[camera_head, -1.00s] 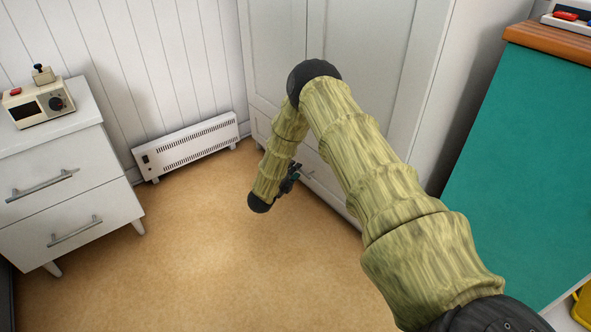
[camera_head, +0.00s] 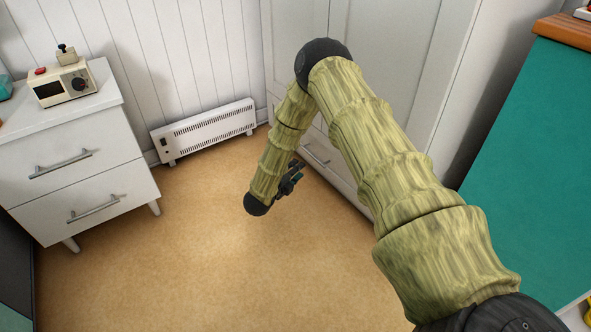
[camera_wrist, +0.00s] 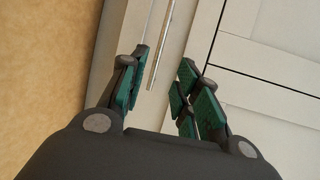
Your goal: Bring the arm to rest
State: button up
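My arm reaches forward over the floor in the head view and bends down at the elbow. My gripper (camera_head: 291,178) hangs low in front of the white wardrobe (camera_head: 384,60), partly hidden by my own arm. In the wrist view my gripper (camera_wrist: 165,66) has its two green-padded fingers apart, with nothing held between them. A metal bar handle (camera_wrist: 161,45) of the wardrobe's drawer shows beyond the fingertips. The same handle shows in the head view (camera_head: 316,154), a little apart from the gripper.
A white drawer cabinet (camera_head: 85,170) stands at left with a cream appliance (camera_head: 62,83) on top. A white heater (camera_head: 205,131) stands against the panelled wall. A teal-sided counter (camera_head: 530,150) with a wooden top is at right. The tan floor (camera_head: 190,270) is clear.

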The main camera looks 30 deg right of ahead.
jog(key=s+a+f+n+y+p, duration=0.3)
jog(key=s+a+f+n+y, duration=0.15)
jog(key=s+a+n, duration=0.35)
jog(key=s+a+f+n+y+p, duration=0.3)
jog(key=s+a+n+y, duration=0.3)
jog(key=s+n, duration=0.4)
jog(key=s+a+r+n+g+y+p, duration=0.15)
jog(key=s+n, duration=0.25)
jog(key=s, duration=0.6)
jog(key=s+a+r+n+g+y+p, duration=0.1)
jog(key=s+a+r+n+g+p, duration=0.3)
jog(key=s, duration=0.6)
jog(key=s+r+n+g+y, duration=0.15)
jog(key=s+n, duration=0.35)
jog(key=s, duration=0.5)
notch_tip(320, 180, up, 37)
jog(key=p, duration=3.7)
jog(key=shift+w+a+f+p, duration=0.15)
jog(key=shift+w+a+p, duration=0.05)
jog(key=shift+w+p, duration=0.1)
jog(key=shift+s, duration=0.1)
